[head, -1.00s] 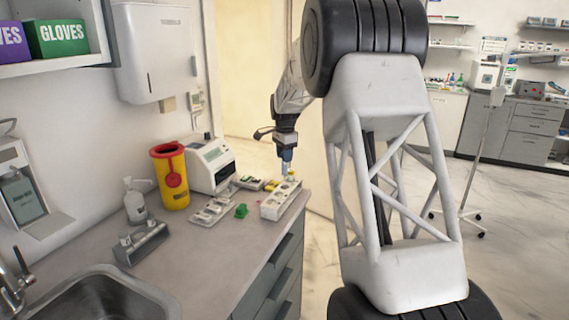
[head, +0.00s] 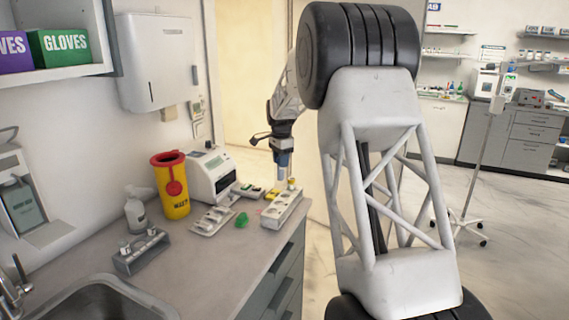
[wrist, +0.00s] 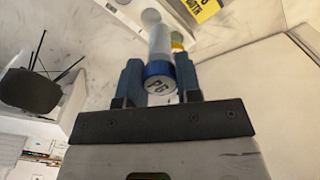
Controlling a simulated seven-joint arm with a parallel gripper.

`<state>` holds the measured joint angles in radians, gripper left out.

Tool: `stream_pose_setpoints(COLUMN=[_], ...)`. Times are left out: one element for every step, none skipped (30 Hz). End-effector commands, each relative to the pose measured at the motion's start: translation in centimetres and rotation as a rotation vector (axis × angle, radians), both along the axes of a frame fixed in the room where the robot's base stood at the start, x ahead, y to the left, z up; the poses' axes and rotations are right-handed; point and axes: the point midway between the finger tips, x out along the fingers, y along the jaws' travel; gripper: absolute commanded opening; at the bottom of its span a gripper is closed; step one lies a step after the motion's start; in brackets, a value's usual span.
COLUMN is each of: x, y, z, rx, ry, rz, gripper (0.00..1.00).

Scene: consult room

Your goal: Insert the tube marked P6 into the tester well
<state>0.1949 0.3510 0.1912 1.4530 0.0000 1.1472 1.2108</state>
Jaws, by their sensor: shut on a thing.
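My gripper (wrist: 158,85) is shut on a tube (wrist: 160,42) with a blue cap that reads P6. The cap faces the wrist camera and the clear body points away from it. In the head view my gripper (head: 284,158) is over the far right end of the counter, with the tube (head: 282,174) hanging below it. A white block with round openings (head: 270,221) lies just below, and a yellow-capped tube (head: 291,184) stands at its far end. I cannot tell whether the held tube's lower end touches the block. A white device with a screen (head: 207,174), possibly the tester, stands to the left.
A yellow sharps bin (head: 172,190), a spray bottle (head: 137,213) and a grey rack with vials (head: 140,252) stand on the left. The counter's right edge is close to the block.

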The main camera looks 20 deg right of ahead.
Motion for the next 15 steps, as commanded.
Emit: stream_pose_setpoints(x=[0.7, 1.1, 1.7, 2.2, 2.7, 3.3, 3.9, 4.4, 5.1, 5.7, 6.3, 6.9, 7.5, 8.0, 8.7], y=[0.6, 1.0, 1.5, 2.0, 2.4, 3.0, 3.6, 4.2, 4.9, 5.5, 6.1, 7.0, 7.6, 8.2, 9.1], z=[0.3, 0.5, 0.7, 0.9, 1.2, 1.6, 1.8, 2.0, 2.5, 2.7, 3.0, 3.4, 3.7, 3.9, 4.3], rx=[-0.001, -0.001, 0.000, 0.000, -0.001, -0.001, -0.001, -0.001, -0.001, 0.000, 0.000, 0.000, -0.001, 0.000, -0.001], ry=[-0.002, -0.002, -0.001, -0.001, -0.002, -0.002, -0.002, -0.002, -0.002, -0.003, -0.003, -0.002, -0.002, -0.003, -0.002], rz=[0.009, 0.015, 0.024, 0.030, 0.037, 0.047, 0.055, 0.064, 0.076, 0.084, 0.093, 0.106, 0.115, 0.123, 0.135], gripper=[0.06, 0.06, 0.06, 0.06, 0.06, 0.06, 0.06, 0.06, 0.06, 0.06, 0.06, 0.06, 0.06, 0.06, 0.06])
